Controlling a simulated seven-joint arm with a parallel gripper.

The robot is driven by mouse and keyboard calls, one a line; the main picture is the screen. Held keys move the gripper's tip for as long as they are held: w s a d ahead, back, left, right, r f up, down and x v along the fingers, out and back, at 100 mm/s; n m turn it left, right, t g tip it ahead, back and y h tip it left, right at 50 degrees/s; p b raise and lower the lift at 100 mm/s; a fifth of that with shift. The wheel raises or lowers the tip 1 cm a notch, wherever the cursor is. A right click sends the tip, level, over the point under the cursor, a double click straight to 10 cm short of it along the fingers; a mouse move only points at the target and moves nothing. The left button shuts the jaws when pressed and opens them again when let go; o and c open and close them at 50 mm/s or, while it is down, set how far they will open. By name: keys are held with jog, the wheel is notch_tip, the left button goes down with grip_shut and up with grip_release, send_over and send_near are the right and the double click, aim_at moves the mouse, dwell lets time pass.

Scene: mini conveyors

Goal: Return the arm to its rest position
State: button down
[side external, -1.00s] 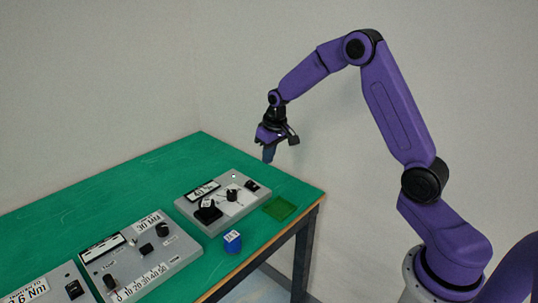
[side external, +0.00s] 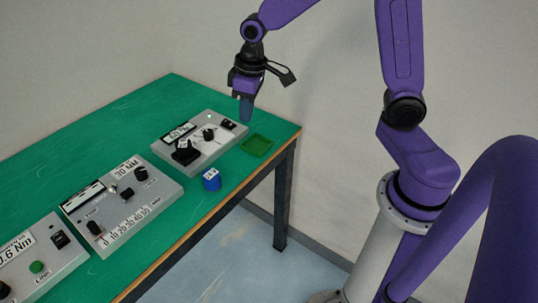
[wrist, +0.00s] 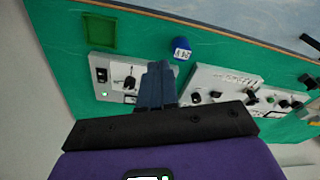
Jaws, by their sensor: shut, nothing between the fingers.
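My gripper (side external: 246,118) is purple and black with dark blue-grey fingers. It hangs pointing down in the air above the far end of the green table (side external: 130,125), near the far control box. The fingers (wrist: 157,70) are together in the wrist view, with nothing between them. My arm arches up, and its upper part leaves the top of the side view.
Several grey control boxes (side external: 205,160) with knobs and labels stand along the table. A small blue block (side external: 212,183) with a white label and a shallow green tray (side external: 268,152) sit near the table's edge. Free air surrounds the gripper.

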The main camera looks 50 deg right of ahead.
jog(key=s+r+n+g, duration=0.1)
jog(key=s+n, duration=0.6)
jog(key=s, duration=1.8)
jog(key=shift+s+a+r+n, duration=0.15)
jog(key=shift+a+r+n, duration=0.1)
jog(key=shift+r+n, duration=0.2)
